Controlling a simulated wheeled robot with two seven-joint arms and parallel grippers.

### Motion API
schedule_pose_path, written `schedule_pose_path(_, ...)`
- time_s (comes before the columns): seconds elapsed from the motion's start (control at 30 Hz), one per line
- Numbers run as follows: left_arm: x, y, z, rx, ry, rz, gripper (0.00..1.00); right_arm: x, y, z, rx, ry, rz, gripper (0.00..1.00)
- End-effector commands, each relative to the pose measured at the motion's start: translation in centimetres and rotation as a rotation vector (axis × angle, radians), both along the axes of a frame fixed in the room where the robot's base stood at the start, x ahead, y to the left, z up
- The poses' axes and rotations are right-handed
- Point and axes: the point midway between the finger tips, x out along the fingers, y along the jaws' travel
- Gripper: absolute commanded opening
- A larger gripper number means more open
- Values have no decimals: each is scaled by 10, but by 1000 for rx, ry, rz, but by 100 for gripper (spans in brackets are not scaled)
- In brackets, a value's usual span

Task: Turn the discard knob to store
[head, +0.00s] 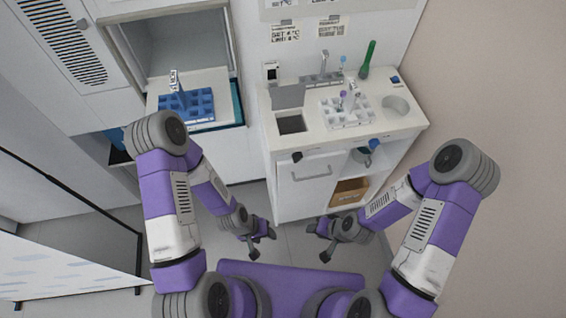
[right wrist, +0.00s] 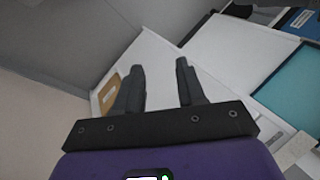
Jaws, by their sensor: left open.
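A small black knob (head: 297,157) sits on the white counter's front edge at the left, below the square opening (head: 291,124). A second dark knob-like part with blue (head: 374,144) shows at the right of the front edge. I cannot read any label that tells which is the discard knob, nor its setting. My left gripper (head: 264,241) is open and empty, low in front of the cabinet and well short of both. My right gripper (head: 322,242) is also low in front; in the right wrist view (right wrist: 160,78) its fingers are apart with nothing between them.
The white counter (head: 400,130) carries a white tube rack (head: 347,112), a green-handled item (head: 367,58) and a round basin (head: 396,106). A blue rack (head: 187,105) stands in the bay at the left. A brown bin (head: 349,192) is in the lower shelf. The floor between the grippers and cabinet is clear.

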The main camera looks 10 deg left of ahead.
Motion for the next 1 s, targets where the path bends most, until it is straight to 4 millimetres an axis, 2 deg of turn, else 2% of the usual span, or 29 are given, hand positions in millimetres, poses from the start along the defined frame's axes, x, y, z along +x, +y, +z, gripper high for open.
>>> schedule_pose_path(0.03,0,0,-21,0,1,-1,50,20,7,-6,41,-93,-13,39)
schedule_pose_path(0.1,0,-1,-40,0,1,-1,50,50,19,4,98,-249,-26,39)
schedule_pose_path(0.2,0,-1,-62,0,1,-1,50,90,30,30,168,-475,-55,39)
schedule_pose_path(0.33,0,-1,-82,0,1,-1,50,125,33,70,229,-712,-94,39)
schedule_pose_path(0.4,0,-1,-88,0,1,-1,50,135,33,87,249,-799,-109,39)
schedule_pose_path(0.53,0,-1,-94,0,1,-1,50,144,32,103,265,-875,-124,39)
schedule_pose_path(0.67,0,0,-102,0,0,-1,50,149,34,103,264,-883,-125,39)
schedule_pose_path(1.0,0,-1,-140,0,1,0,50,167,47,95,268,-878,-125,39)
